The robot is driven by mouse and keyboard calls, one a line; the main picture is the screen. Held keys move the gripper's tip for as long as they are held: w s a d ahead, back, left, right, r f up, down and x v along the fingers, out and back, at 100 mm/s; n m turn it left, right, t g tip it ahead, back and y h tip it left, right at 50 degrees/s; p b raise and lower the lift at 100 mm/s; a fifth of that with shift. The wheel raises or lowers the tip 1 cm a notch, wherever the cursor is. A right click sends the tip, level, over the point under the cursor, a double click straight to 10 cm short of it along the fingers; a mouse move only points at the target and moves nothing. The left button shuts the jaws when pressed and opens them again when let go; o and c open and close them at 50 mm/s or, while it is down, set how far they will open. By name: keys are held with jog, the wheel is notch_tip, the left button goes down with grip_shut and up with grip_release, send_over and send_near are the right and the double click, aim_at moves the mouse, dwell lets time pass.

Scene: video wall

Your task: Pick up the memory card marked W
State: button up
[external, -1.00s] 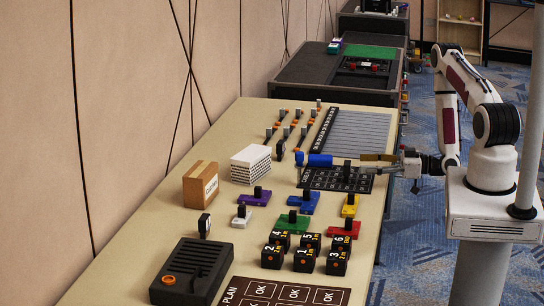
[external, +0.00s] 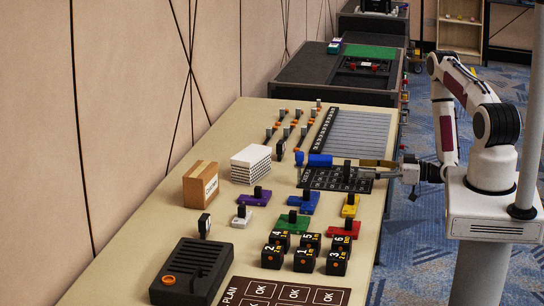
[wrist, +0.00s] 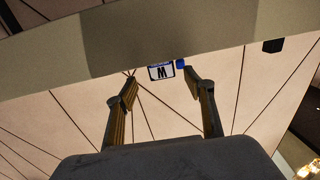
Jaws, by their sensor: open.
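A small white card with a dark blue border and a letter that reads as W (wrist: 161,71) shows between my fingertips in the wrist view. A blue piece (wrist: 181,64) sits at its side, by the right fingertip. My gripper (wrist: 160,77) is open, with one finger on each side of the card; I cannot tell whether either touches it. In the external view my gripper (external: 368,162) reaches in from the right over the table, its fingers pointing left toward a blue cylinder (external: 320,160). The card's letter cannot be made out there.
A black marked board (external: 318,179) lies below the cylinder. Coloured blocks with black knobs, such as a blue one (external: 304,203), and several numbered black cubes (external: 304,260) stand nearer. A cardboard box (external: 201,184) and a white stack (external: 250,163) stand left. A grey ribbed panel (external: 355,135) lies behind.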

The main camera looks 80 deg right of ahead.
aim_at(347, 167)
jog(key=shift+w+a, duration=0.1)
jog(key=shift+w, duration=0.45)
jog(key=shift+w+a, duration=0.15)
jog(key=shift+w, duration=1.15)
jog(key=shift+w+a, duration=0.1)
jog(key=shift+w, duration=1.2)
jog(key=c, duration=1.1)
